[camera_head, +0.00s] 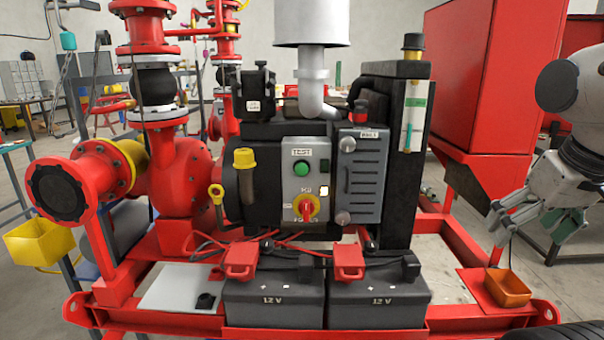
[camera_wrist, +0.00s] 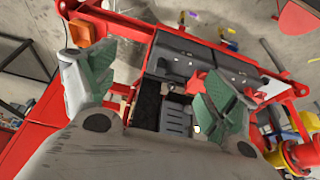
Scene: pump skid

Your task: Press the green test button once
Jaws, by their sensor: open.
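The green test button (camera_head: 301,169) sits under a "TEST" label on the upper part of a grey control panel (camera_head: 290,190). The panel faces the body camera, and nothing covers the button there. My gripper (camera_head: 528,232) hangs at the right, well apart from the panel and pointing downward. It is open and empty. In the wrist view the fingers of my gripper (camera_wrist: 150,75) are spread wide, with green pads. I cannot make out the button in that view; the right finger covers part of the panel area.
A red-and-yellow rotary switch (camera_head: 307,208) and a lit indicator (camera_head: 323,190) sit below the button. A louvred grey box (camera_head: 362,175) stands right of the panel. Two batteries (camera_head: 275,303) with red terminal covers lie in front. An orange tray (camera_head: 507,287) is below my gripper.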

